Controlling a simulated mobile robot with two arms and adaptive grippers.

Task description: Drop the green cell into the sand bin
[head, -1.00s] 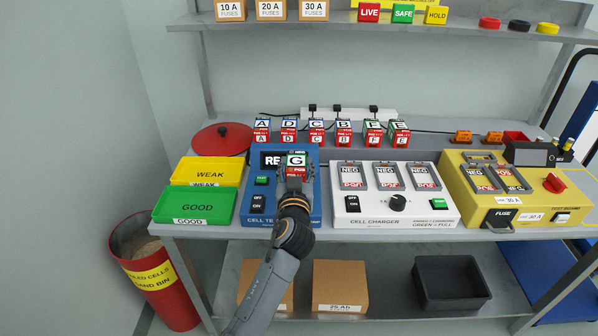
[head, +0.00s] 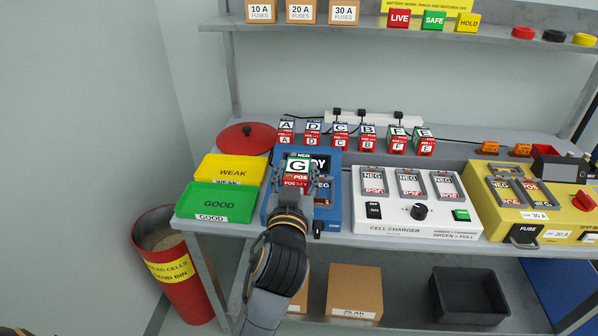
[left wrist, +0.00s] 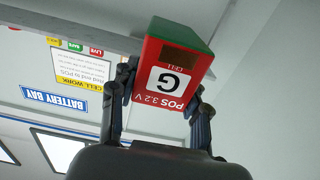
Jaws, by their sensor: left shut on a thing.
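The green cell (head: 298,164), a block with a green top, a white G label and a red POS end, is in my left gripper (head: 302,185). My left gripper is shut on it and holds it in front of the blue cell tester (head: 328,222). In the left wrist view the cell (left wrist: 175,68) sits between both fingers, its red end towards the camera. The sand bin (head: 189,288), a red cylinder with a yellow label and sand inside, stands on the floor at the left, apart from the gripper. My right gripper is not in view.
Green GOOD tray (head: 193,207) and yellow WEAK tray (head: 241,161) lie between gripper and bin. A round red lid (head: 225,138) is behind them. Several cells (head: 340,137) stand in a row at the back. The white charger (head: 390,230) is at right.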

